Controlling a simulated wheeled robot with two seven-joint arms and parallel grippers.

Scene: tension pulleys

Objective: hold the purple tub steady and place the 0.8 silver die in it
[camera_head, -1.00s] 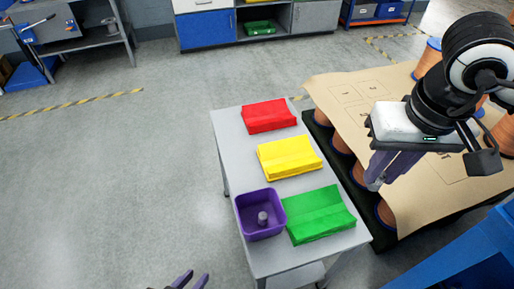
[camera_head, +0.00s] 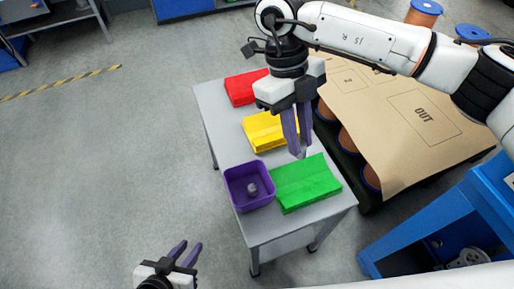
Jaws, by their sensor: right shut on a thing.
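The purple tub (camera_head: 233,201) stands upright on the grey table's front part, with a small grey cylinder-like piece (camera_head: 252,189) inside on its floor. My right gripper (camera_head: 297,152) comes down from above, over the green block, right of and above the tub. It is shut on a small silver piece, taken as the silver die, mostly hidden between the purple fingertips. My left gripper (camera_head: 186,252) is low in the picture, off the table's left side. Its two purple fingers are apart and empty, and it does not touch the tub.
The grey table (camera_head: 215,130) also bears red (camera_head: 240,88), yellow (camera_head: 262,132) and green (camera_head: 308,183) grooved blocks. The green one sits right beside the tub. A brown sheet (camera_head: 400,160) covers spools on a dark pallet at right. The floor at left is clear.

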